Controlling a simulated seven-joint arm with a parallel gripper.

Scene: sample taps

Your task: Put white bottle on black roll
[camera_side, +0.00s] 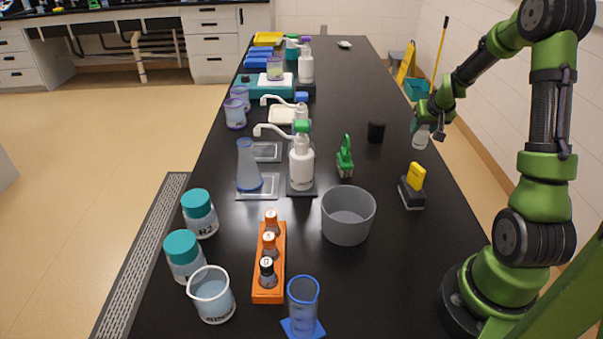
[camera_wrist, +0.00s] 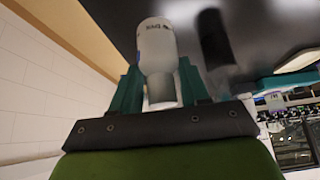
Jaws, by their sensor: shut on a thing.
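A white bottle (camera_side: 420,138) is held by my gripper (camera_side: 430,122) at the right side of the black bench. In the wrist view the white bottle (camera_wrist: 157,45) sits between the two teal fingers of my gripper (camera_wrist: 158,85), which are shut on it. The black roll (camera_side: 376,132) stands upright on the bench, to the left of the bottle and apart from it. In the wrist view the black roll (camera_wrist: 213,38) shows just right of the bottle. Whether the bottle touches the bench is hard to tell.
A yellow-topped block (camera_side: 416,177) and a green clamp-like tool (camera_side: 345,158) stand nearer the camera. A grey bowl (camera_side: 348,214), a white pump bottle (camera_side: 301,165) and an orange rack (camera_side: 268,262) stand farther left. The bench (camera_side: 385,90) behind the roll is clear.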

